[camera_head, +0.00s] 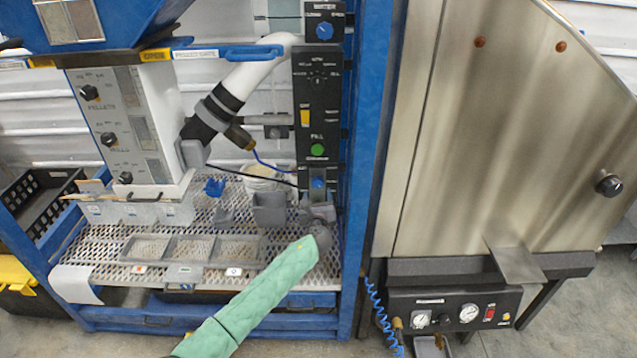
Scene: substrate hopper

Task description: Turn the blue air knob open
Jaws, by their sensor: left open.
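The lower blue knob (317,183), which I take as the air knob, sits on a small dark plate at the bottom of the black control column. Its label is too small to read. My left gripper (317,208) is open just below this knob, at the end of my green-sleeved arm. The fingers are small and grey here, and I cannot tell whether they touch the knob. Another blue knob (324,31), under a water label, is at the top of the column. My right gripper is not in view.
A blue upright (365,150) stands close right of the column. A grey cup (270,210) and a three-part tray (190,248) are on the mesh shelf left of my gripper. A white hose (255,70) runs above. A steel cabinet (500,130) stands at right.

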